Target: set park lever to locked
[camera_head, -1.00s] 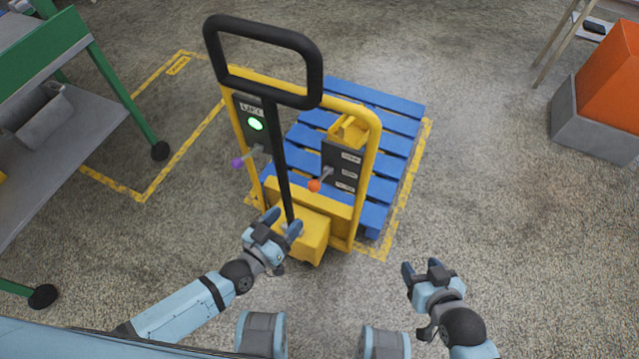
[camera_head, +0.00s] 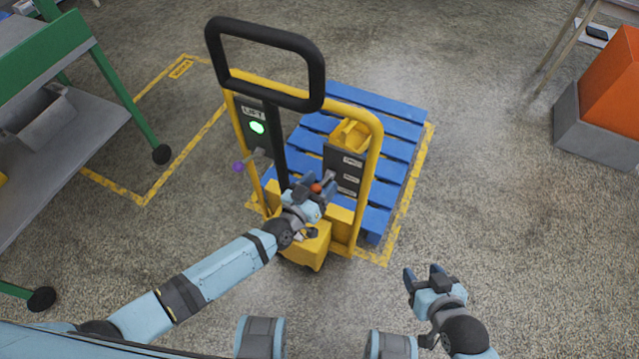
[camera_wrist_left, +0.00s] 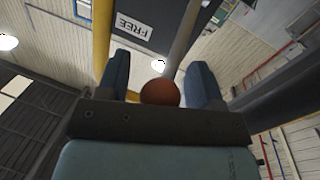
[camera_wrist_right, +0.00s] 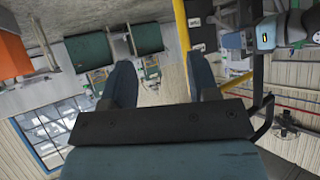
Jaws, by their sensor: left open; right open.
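The lever with an orange knob (camera_head: 316,188) sticks out from the dark right panel (camera_head: 343,172) of the yellow pallet truck. That panel carries several white labels, too small to read in the head view. My left gripper (camera_head: 314,183) is open at the knob. In the left wrist view the knob (camera_wrist_left: 160,93) sits between the two spread fingers, near the palm, with a FREE label (camera_wrist_left: 132,27) upside down beyond it. Contact with the fingers cannot be told. My right gripper (camera_head: 423,271) is open and empty, low at the right, away from the truck.
The left panel has a LIFT label, a green light (camera_head: 257,128) and a purple-knobbed lever (camera_head: 238,167). The black handle loop (camera_head: 315,75) rises above. A blue pallet (camera_head: 395,145) lies behind. A green-framed bench (camera_head: 110,80) stands left.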

